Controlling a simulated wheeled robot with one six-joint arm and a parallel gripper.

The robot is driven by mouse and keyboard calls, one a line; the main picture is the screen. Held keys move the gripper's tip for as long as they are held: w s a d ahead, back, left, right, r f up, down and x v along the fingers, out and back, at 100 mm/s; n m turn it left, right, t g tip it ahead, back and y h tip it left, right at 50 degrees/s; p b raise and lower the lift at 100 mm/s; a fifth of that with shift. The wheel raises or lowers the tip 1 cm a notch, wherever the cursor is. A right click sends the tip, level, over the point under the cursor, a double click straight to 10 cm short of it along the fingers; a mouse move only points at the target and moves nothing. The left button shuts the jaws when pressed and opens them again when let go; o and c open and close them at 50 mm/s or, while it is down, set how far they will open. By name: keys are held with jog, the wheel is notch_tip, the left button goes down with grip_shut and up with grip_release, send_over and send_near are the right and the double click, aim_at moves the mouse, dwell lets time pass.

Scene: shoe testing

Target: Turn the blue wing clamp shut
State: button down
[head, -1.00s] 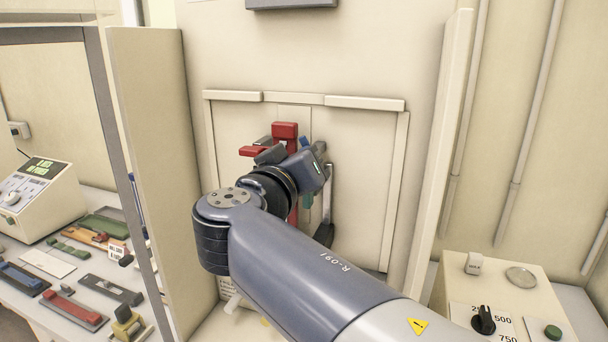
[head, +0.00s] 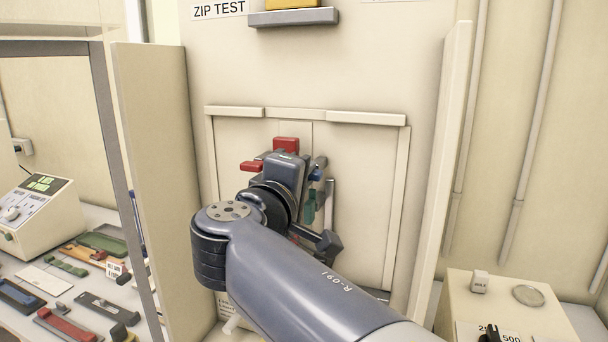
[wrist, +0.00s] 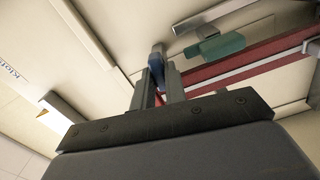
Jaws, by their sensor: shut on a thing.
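The blue wing clamp shows as a small blue piece (head: 316,174) in the head view, mostly hidden behind my wrist. It sits on the cream panel, right of a red upright part (head: 286,144). My gripper (head: 319,167) is at the clamp, partly covered by my own arm. In the wrist view, the blue piece (wrist: 157,70) stands between the grey fingers of my gripper (wrist: 158,78). The fingers are shut on it. Its exact angle is hard to tell.
A green part (head: 310,208) hangs just below the clamp; a green block (wrist: 217,47) is also close right of the fingers in the wrist view. A tall cream side wall (head: 160,170) stands left.

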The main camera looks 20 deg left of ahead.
jog(key=shift+n, duration=0.8)
jog(key=shift+f, duration=0.1)
jog(key=c, duration=1.4)
grip_release()
jog(key=shift+c, duration=0.2)
jog(key=s+b, duration=0.2)
jog(key=s, duration=0.9)
jog(key=shift+a+b, duration=0.35)
jog(key=shift+a, duration=0.1)
jog(key=shift+w, duration=0.15)
